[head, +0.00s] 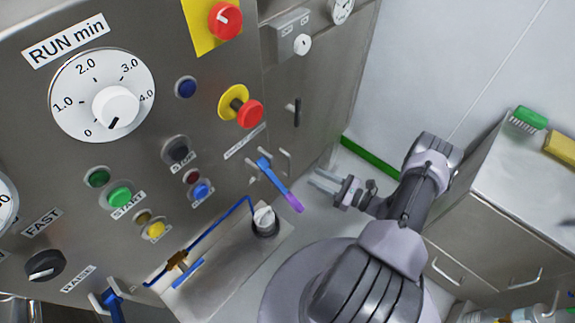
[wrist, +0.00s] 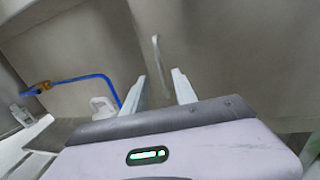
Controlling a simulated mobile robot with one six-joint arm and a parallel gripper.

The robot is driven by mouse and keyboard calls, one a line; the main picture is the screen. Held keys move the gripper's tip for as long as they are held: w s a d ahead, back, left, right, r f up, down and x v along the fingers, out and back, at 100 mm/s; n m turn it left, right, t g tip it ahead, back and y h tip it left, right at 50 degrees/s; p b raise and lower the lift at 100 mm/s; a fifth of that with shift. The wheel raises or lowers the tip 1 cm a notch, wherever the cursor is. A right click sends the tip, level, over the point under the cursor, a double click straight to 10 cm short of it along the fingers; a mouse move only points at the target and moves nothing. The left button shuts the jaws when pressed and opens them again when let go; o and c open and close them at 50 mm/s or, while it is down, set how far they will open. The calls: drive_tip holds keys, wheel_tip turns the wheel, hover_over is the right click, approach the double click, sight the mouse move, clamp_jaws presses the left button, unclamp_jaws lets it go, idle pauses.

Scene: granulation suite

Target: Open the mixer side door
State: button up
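The mixer is a large grey steel cabinet (head: 225,55) filling the left of the head view. A slim upright bar handle (wrist: 156,55) stands on a plain grey panel (wrist: 220,50) in the wrist view; I take this panel for the side door, and no gap shows at it. My gripper (head: 317,179) is to the right of the cabinet in the head view, pointing toward it. In the wrist view my gripper (wrist: 160,76) is open and empty, its two fingers spread to either side of the handle's line. I cannot tell whether they touch it.
A blue lever with a purple end (head: 279,184) sticks out from the cabinet near my gripper. Blue tubing (head: 215,228) runs below the buttons and also shows in the wrist view (wrist: 85,78). A steel bench (head: 530,180) with brushes stands at the right.

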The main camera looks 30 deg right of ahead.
drive_tip(key=b, duration=0.2)
hover_over(289, 176)
drive_tip(key=shift+w+d, duration=0.15)
drive_tip(key=shift+w, duration=0.1)
clamp_jaws()
idle(1.2)
